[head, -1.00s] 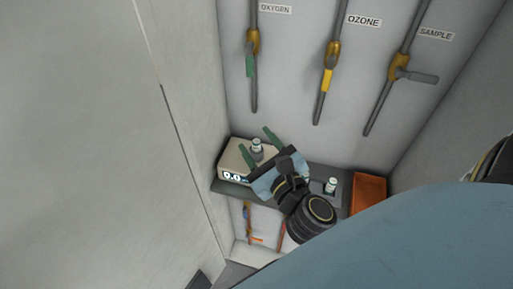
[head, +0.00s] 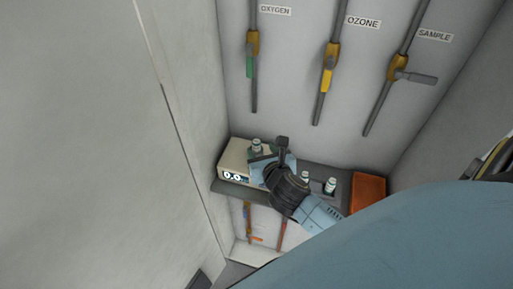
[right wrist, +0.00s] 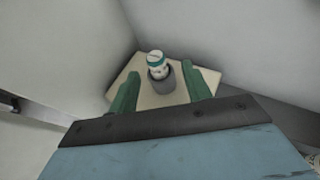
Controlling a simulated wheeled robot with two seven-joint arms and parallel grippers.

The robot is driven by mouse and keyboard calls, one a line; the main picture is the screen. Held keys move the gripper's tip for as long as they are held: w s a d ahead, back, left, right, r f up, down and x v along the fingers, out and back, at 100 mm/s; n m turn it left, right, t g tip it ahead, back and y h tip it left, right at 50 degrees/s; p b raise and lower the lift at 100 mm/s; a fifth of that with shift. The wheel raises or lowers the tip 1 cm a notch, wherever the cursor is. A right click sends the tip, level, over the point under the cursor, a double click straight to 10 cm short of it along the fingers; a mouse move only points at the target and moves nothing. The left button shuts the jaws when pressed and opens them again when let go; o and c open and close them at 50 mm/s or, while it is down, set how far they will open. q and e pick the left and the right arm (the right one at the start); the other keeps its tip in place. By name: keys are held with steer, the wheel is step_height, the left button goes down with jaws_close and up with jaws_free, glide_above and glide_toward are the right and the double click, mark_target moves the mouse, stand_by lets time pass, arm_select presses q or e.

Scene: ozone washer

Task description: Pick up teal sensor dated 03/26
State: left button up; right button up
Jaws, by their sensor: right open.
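A white sensor vial with a teal band (right wrist: 157,59) stands in a grey cup on top of the beige meter box; it also shows in the head view (head: 256,146). No date can be read on it. My right gripper (right wrist: 160,72) is open, with its green fingers apart on either side of the vial and nothing between them held. In the head view the right gripper (head: 264,160) is over the box, its fingers mostly hidden. Two more pale vials stand on the shelf, a nearer one (head: 305,177) and one further right (head: 330,186). My left gripper is out of view.
The beige box (head: 235,158) has a lit display and sits at the left of the grey shelf (head: 232,189). An orange tray (head: 368,193) is at the shelf's right. Oxygen, ozone and sample valve pipes hang on the wall above. Walls close in at both sides.

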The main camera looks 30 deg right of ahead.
mark_target(258, 146)
steer(key=x, duration=0.5)
steer(key=shift+w+a+r, duration=0.1)
steer(key=shift+a, duration=0.05)
jaws_close()
